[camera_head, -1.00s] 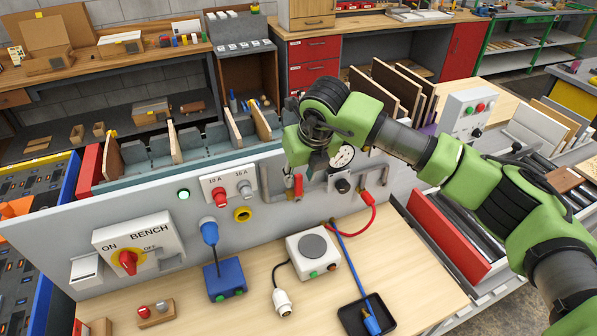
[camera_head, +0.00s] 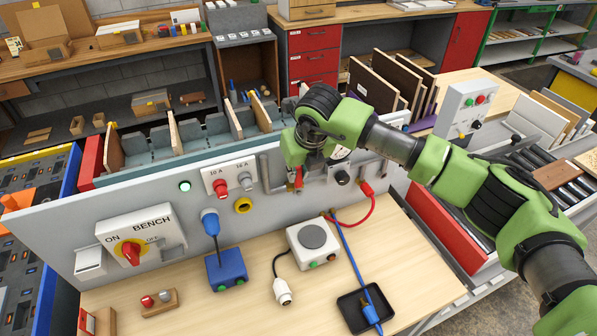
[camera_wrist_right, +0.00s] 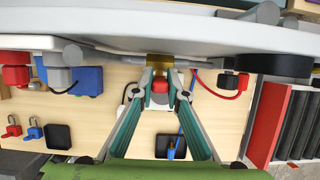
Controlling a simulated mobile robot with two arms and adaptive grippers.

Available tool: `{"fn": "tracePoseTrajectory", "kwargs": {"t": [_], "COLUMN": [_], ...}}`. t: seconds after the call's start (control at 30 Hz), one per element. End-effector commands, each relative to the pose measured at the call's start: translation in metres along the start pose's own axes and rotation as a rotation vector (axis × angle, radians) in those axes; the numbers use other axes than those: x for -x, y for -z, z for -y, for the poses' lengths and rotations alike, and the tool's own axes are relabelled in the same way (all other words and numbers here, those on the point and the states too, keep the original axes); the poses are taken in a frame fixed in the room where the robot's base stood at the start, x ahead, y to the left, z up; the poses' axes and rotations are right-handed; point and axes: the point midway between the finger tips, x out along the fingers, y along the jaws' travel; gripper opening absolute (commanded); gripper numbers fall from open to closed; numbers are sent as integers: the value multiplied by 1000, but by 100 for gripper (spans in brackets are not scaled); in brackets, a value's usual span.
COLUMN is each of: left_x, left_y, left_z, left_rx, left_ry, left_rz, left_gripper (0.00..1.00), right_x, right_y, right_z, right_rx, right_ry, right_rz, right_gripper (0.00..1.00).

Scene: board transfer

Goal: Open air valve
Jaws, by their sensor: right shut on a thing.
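The air valve is on the grey panel, on a metal pipe; its red lever (camera_head: 297,181) shows just under my right gripper (camera_head: 303,172). In the right wrist view the brass valve body (camera_wrist_right: 160,61) sits against the panel. There the red lever (camera_wrist_right: 160,86) is between the fingertips of my right gripper (camera_wrist_right: 160,82), which is shut on it. The gripper and wrist cover part of the valve in the head view. A round gauge (camera_head: 340,153) beside it is partly hidden by my arm. My left gripper is not in view.
A black knob (camera_head: 342,178) and a red hose connector (camera_head: 367,188) are right of the valve. Red and blue hoses run down to the bench, the blue one to a black tray (camera_head: 350,311). Upright boards (camera_head: 384,88) stand behind my right arm.

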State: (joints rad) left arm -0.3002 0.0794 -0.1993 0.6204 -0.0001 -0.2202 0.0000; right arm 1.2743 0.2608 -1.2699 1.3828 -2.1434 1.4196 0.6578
Motion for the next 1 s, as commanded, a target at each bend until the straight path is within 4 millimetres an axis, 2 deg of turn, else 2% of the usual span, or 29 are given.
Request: {"fn": "tracePoseTrajectory", "kwargs": {"t": [0.27, 0.7, 1.0], "left_x": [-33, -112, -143], "left_y": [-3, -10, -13], "left_z": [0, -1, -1], "left_rx": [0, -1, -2], "left_ry": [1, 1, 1], "left_rz": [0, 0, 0], "left_gripper": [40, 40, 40], "right_x": [-6, -13, -14], "right_y": [2, 4, 5], "right_z": [-9, -31, -40], "right_rx": [45, 161, 214], "right_ry": [100, 385, 518], "right_rz": [4, 6, 3], "right_gripper": [0, 0, 0]}}
